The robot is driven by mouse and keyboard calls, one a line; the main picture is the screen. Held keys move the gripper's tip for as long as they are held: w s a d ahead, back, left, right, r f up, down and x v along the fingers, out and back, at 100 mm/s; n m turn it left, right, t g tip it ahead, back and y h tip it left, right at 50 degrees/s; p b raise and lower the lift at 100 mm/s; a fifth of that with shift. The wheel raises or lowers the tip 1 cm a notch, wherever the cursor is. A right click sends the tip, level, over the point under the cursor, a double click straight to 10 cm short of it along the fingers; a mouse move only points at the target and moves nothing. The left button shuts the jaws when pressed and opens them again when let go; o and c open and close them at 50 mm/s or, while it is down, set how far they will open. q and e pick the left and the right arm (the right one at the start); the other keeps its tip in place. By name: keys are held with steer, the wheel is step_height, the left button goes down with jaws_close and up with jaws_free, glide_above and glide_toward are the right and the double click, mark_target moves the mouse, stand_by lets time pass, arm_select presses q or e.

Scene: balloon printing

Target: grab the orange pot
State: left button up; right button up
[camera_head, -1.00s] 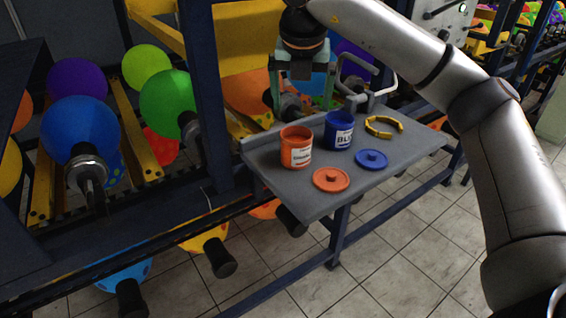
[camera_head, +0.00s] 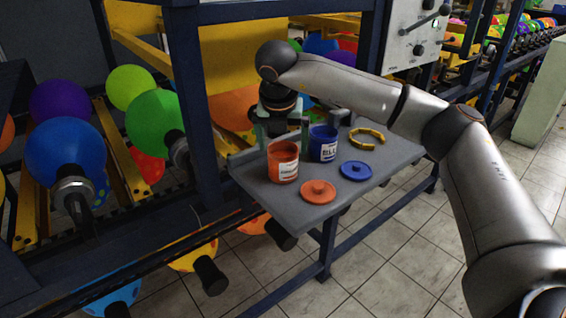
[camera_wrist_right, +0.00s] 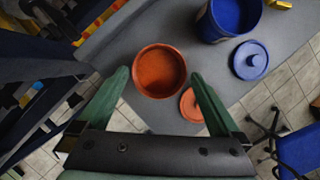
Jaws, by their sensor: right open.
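The orange pot (camera_head: 284,164) stands upright and open-topped on the grey shelf (camera_head: 325,208), with a white label on its side. My right gripper (camera_head: 281,134) is right above and behind it in the head view. In the right wrist view the green fingers are spread open, and the orange pot (camera_wrist_right: 160,70) shows between and slightly ahead of their tips. I cannot tell whether they touch it. An orange lid (camera_head: 318,190) lies in front of the pot. My left gripper is not in view.
A blue pot (camera_head: 323,143) stands close right of the orange pot. A blue lid (camera_head: 356,170) and a yellow open ring (camera_head: 368,136) lie further right. A dark blue frame post (camera_head: 191,100) rises left of the shelf, and balloons (camera_head: 68,145) sit on racks beyond.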

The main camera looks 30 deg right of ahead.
mark_target(283, 150)
steer(key=shift+x, duration=1.6)
steer(key=shift+c, duration=0.2)
steer(key=shift+r, duration=0.1)
steer(key=c, duration=1.2)
steer(key=shift+c, duration=0.4)
steer(key=shift+w+r, duration=0.1)
